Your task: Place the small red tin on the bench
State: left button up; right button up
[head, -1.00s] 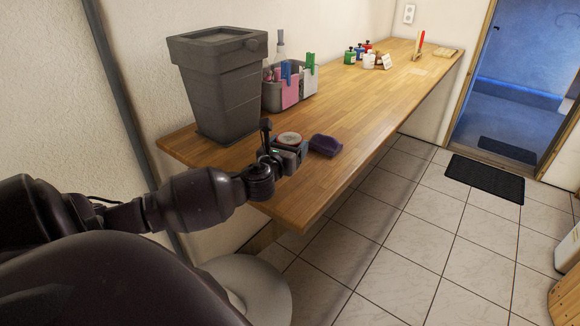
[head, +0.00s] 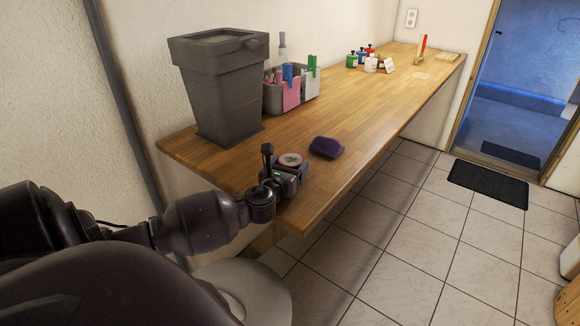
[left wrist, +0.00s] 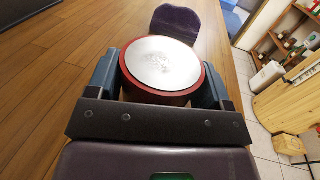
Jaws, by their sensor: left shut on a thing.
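The small red tin (left wrist: 160,66) has a red side and a silver lid. In the left wrist view it sits between the two fingers of my left gripper (left wrist: 168,80), which is shut on it. In the head view the tin (head: 291,160) shows its round top in my left gripper (head: 286,172), over the near end of the wooden bench (head: 372,122). I cannot tell whether the tin touches the bench. My right gripper is in neither view.
A dark purple block (head: 326,147) lies on the bench just beyond the tin. A grey bin (head: 222,85) and a grey caddy (head: 272,100) stand along the wall. Small bottles (head: 362,58) stand farther back. The middle of the bench is clear.

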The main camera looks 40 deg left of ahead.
pick_arm(q)
jog(key=o, duration=1.1)
jog(key=shift+c, duration=0.2)
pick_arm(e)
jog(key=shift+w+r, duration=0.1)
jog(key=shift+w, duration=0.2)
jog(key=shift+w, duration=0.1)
pick_arm(q)
jog(key=shift+r, duration=0.15)
jog(key=v, duration=1.1)
jog(key=shift+s, duration=0.35)
jog(key=shift+s+d, duration=0.15)
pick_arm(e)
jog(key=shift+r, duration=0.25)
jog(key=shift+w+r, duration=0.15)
pick_arm(q)
jog(key=shift+s, duration=0.1)
